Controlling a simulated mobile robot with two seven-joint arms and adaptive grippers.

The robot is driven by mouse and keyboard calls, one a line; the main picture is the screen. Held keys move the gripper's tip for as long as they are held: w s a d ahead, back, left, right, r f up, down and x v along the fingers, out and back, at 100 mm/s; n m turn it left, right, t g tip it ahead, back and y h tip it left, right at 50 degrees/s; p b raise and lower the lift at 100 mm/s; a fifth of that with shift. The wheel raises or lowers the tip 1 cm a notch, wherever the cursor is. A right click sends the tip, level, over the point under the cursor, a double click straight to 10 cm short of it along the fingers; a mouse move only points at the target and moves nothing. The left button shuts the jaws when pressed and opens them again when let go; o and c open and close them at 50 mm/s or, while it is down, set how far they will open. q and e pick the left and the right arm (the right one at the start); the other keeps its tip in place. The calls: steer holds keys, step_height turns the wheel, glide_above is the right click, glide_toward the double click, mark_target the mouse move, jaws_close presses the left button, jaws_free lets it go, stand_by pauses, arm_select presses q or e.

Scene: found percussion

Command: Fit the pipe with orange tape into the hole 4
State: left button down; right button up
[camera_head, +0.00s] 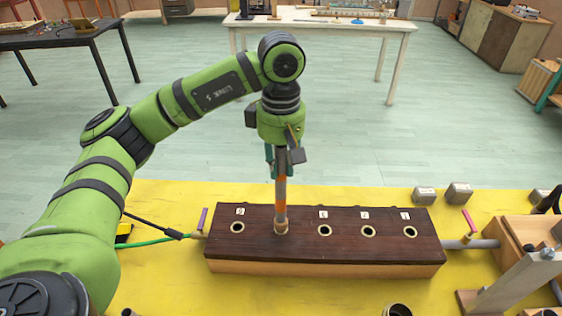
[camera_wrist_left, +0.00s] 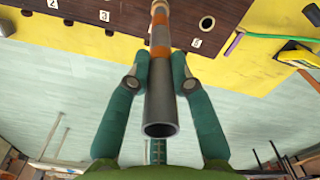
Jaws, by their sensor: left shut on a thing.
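The pipe with orange tape (camera_head: 281,193) stands about upright over the dark wooden block (camera_head: 340,250). Its lower end is at the hole between those labelled 5 and 3, where hole 4 lies; pipe and collar cover that hole and its label. How deep the end sits, I cannot tell. My left gripper (camera_head: 283,158) is shut on the pipe's upper part, above the block. In the left wrist view the two green fingers (camera_wrist_left: 160,85) flank the grey pipe (camera_wrist_left: 160,112), its open top toward the camera. My right gripper is not in view.
Hole 5 (camera_head: 237,228) and the three holes right of the pipe are empty. A green hose (camera_head: 150,242) and a purple-handled piece (camera_head: 203,220) lie left of the block. Small metal weights (camera_head: 458,192) and a wooden stand (camera_head: 515,275) are on the right.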

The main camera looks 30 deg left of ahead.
arm_select(q)
steer(key=shift+f+b, duration=0.45)
steer(key=shift+f, duration=0.1)
steer(key=c, duration=1)
jaws_free()
step_height(320, 180, up, 12)
steer(key=shift+r, duration=0.1)
